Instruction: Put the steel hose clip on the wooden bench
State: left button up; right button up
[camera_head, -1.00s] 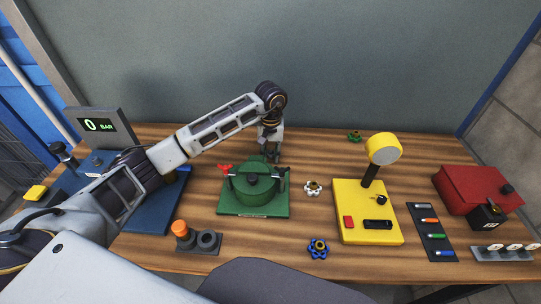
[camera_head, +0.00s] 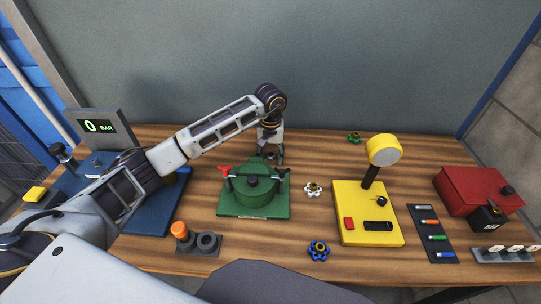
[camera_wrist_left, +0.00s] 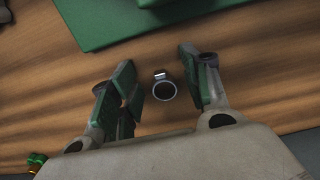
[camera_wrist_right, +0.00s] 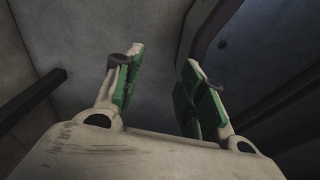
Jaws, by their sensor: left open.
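The steel hose clip (camera_wrist_left: 161,75) is a small dark-centred ring with a bright tab. In the left wrist view it lies at the wooden bench (camera_wrist_left: 250,45), between my left gripper's fingers and apart from both. My left gripper (camera_wrist_left: 166,83) is open and points down at the bench. In the head view, the left gripper (camera_head: 271,158) is just behind the green device (camera_head: 225,207), and I cannot make out the clip there. The bench (camera_head: 280,262) also shows there. My right gripper (camera_wrist_right: 165,62) is open and empty, away from the bench.
The blue gauge unit (camera_head: 150,218) is on the left, under my left arm. An orange-capped block (camera_head: 205,250), a white knob (camera_head: 313,190), a blue knob (camera_head: 318,250), a yellow device (camera_head: 350,205) and a red box (camera_head: 465,185) stand around. Bare wood lies behind the green device.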

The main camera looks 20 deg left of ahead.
aim_at(271, 158)
pick_arm(q)
jog(key=shift+r, duration=0.65)
notch_tip(271, 158, up, 11)
jog(key=shift+b, duration=0.3)
pick_arm(e)
jog(key=shift+s+d+f, duration=0.3)
jog(key=shift+s+d, duration=0.1)
jog(key=shift+s, duration=0.15)
jog(key=shift+r, duration=0.1)
